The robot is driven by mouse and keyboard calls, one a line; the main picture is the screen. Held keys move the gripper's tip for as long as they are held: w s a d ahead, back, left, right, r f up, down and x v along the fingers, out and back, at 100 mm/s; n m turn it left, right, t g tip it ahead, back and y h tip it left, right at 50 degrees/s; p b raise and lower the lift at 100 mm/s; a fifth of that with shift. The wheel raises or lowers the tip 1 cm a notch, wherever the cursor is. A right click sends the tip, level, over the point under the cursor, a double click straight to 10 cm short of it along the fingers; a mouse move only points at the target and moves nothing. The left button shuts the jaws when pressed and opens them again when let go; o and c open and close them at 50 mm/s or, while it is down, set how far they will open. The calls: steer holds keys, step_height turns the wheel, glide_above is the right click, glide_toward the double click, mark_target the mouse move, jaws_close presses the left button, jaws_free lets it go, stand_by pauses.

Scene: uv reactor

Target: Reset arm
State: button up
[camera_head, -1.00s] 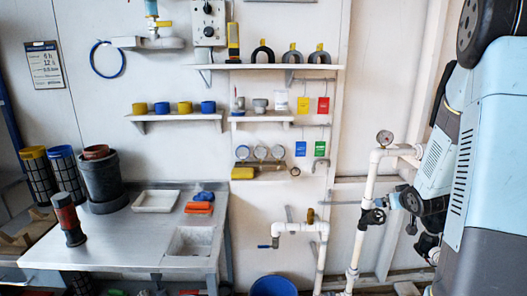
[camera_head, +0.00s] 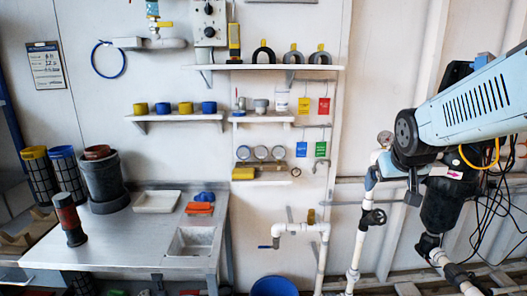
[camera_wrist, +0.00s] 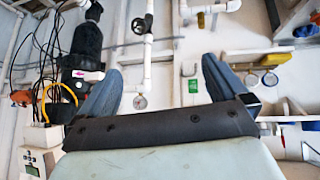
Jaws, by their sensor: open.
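My arm reaches in from the right in the head view. My gripper (camera_head: 391,188) hangs below the arm's black joint, in front of the white pipe with the gauge. The wrist view, which looks upside down, shows my gripper (camera_wrist: 161,67) with its two grey-blue fingers spread wide and nothing between them in its grasp. The wall, the pipe and a round gauge (camera_wrist: 140,102) show beyond the fingers. I cannot tell the exact distance from the fingers to the pipe.
White piping (camera_head: 355,235) with a black valve stands near my gripper. A black cylinder (camera_head: 445,200) with loose cables stands at the right. A steel bench (camera_head: 115,240) with a sink is at the left, and shelves (camera_head: 265,67) line the wall. A blue bucket (camera_head: 274,286) is below.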

steer(key=s+a+r+g+y, duration=0.1)
steer(key=s+a, duration=0.2)
steer(key=s, duration=0.4)
steer(key=s+a+r+g, duration=0.1)
steer(key=s+a, duration=0.3)
steer(key=s, duration=0.2)
steer(key=shift+s+r+n+y, duration=0.3)
steer(key=shift+s+r+y, duration=0.1)
